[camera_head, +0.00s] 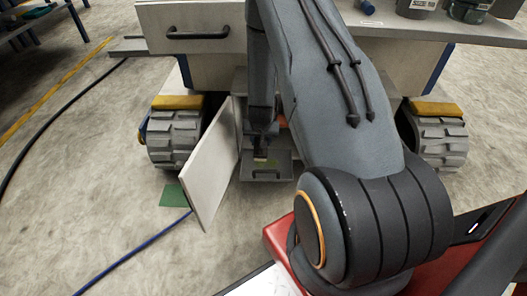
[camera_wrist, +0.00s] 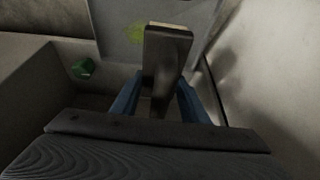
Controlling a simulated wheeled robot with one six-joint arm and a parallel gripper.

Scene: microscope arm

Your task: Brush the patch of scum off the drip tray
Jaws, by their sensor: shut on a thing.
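My gripper (camera_wrist: 158,100) is shut on a dark brush (camera_wrist: 167,52) with a pale bristle edge at its far end. The drip tray (camera_wrist: 115,42) is a flat grey plate beyond the brush in the wrist view. A yellow-green patch of scum (camera_wrist: 134,33) lies on it, just left of the brush head; part may be hidden behind the brush. In the head view my gripper (camera_head: 262,140) is low inside the open cabinet, over the grey tray (camera_head: 282,168). Whether the bristles touch the tray cannot be told.
An open pale door (camera_head: 211,165) stands left of my gripper. A cabinet drawer with a dark handle (camera_head: 198,34) is above left. Treaded wheels (camera_head: 174,138) flank the opening. A small green object (camera_wrist: 83,68) sits left in the wrist view. A pale wall (camera_wrist: 270,70) closes in right.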

